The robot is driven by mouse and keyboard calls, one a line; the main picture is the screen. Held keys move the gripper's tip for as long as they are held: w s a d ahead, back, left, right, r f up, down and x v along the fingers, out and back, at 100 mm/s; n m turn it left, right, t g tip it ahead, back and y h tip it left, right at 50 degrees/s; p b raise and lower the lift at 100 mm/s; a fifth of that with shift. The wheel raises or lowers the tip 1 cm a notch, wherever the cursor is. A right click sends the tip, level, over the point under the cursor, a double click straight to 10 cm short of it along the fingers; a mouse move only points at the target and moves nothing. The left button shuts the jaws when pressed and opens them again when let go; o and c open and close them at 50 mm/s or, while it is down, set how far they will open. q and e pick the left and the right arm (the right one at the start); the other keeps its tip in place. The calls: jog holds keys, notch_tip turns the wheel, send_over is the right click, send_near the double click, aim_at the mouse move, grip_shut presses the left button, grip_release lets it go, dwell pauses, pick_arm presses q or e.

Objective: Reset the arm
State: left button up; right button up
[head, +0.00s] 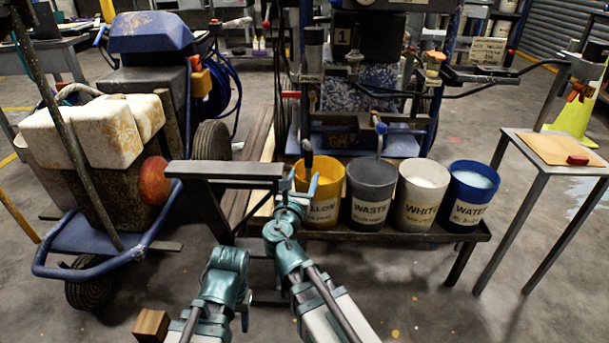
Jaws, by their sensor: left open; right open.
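My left arm comes up from the bottom, bent at its teal joints. Its gripper (244,312) hangs low beside the forearm, mostly hidden by it, with nothing seen in it. My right arm reaches forward from the bottom middle. Its gripper (303,188) is open and empty, its fingers pointing up in front of the yellow bucket (330,215). I cannot tell whether they touch the bucket. A dark metal bar frame (225,172) stands just left of the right gripper.
A low bench (400,232) holds the yellow, waste (372,205), white (422,205) and water (471,200) buckets. A blue striper cart (110,243) stands left, another machine (365,95) behind. A side table (530,142) is right. A wooden block (152,325) is bottom left. Floor at lower right is clear.

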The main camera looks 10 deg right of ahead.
dwell(0.4)
jog(key=s+f+m+g+y+p, duration=0.1)
jog(key=s+f+m+g+p, duration=0.65)
jog(key=m, duration=0.85)
jog(key=s+a+m+g+y+p, duration=0.3)
jog(key=s+a+m+g, duration=0.15)
jog(key=s, duration=0.35)
jog(key=s+a+m+g+y+p, duration=0.35)
jog(key=s+a+m, duration=0.25)
jog(key=s, duration=0.3)
notch_tip(320, 180, up, 36)
jog(key=p, duration=3.7)
jog(key=shift+w+r+g, duration=0.25)
jog(key=shift+g, duration=0.1)
jog(key=shift+f+h, duration=0.1)
jog(key=shift+h, duration=0.15)
